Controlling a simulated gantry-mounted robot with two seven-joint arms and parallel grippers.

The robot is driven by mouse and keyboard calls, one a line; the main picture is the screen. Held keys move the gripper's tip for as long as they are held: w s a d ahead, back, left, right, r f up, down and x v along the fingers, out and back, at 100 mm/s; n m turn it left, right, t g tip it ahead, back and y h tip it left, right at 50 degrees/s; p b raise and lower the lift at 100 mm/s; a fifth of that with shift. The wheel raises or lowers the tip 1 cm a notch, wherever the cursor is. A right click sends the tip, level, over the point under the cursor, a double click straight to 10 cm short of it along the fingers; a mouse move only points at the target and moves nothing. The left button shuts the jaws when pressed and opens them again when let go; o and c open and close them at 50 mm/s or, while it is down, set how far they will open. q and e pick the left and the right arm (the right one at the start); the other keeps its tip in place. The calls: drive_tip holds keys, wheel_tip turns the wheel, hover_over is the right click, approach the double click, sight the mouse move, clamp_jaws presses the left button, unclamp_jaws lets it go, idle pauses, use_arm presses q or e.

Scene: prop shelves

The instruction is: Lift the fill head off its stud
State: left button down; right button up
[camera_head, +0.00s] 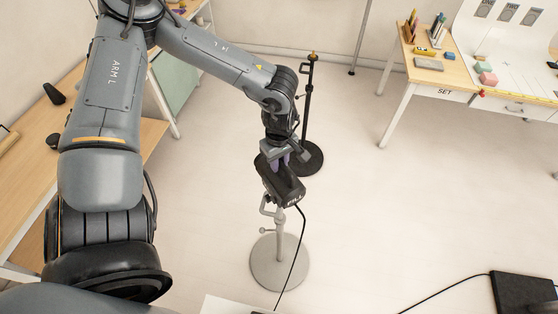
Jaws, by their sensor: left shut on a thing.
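The fill head (289,194) is a dark box-shaped lamp at the top of a light grey stand (280,262) with a round base. Lettering shows on its edge, and a black cable hangs from it to the floor. My left gripper (287,160) comes down on it from above and is shut on its upper part. The fill head is tilted, with the stand's top just under it. The stud itself is hidden, so I cannot tell whether the head touches it. My right gripper is not in view.
A black stand (309,110) with a round base is close behind the fill head. A wooden table (440,66) with small props is at the back right. A black box (524,292) with a cable lies at the lower right. Open floor lies between.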

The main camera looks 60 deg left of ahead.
use_arm(q)
drive_tip(key=shift+w+d, duration=0.1)
drive_tip(key=shift+r, duration=0.25)
idle(0.7)
drive_tip(key=shift+r, duration=0.35)
idle(0.7)
idle(0.5)
drive_tip(key=shift+r, duration=0.15)
drive_tip(key=shift+r+p, duration=0.45)
drive_tip(key=shift+r, duration=0.75)
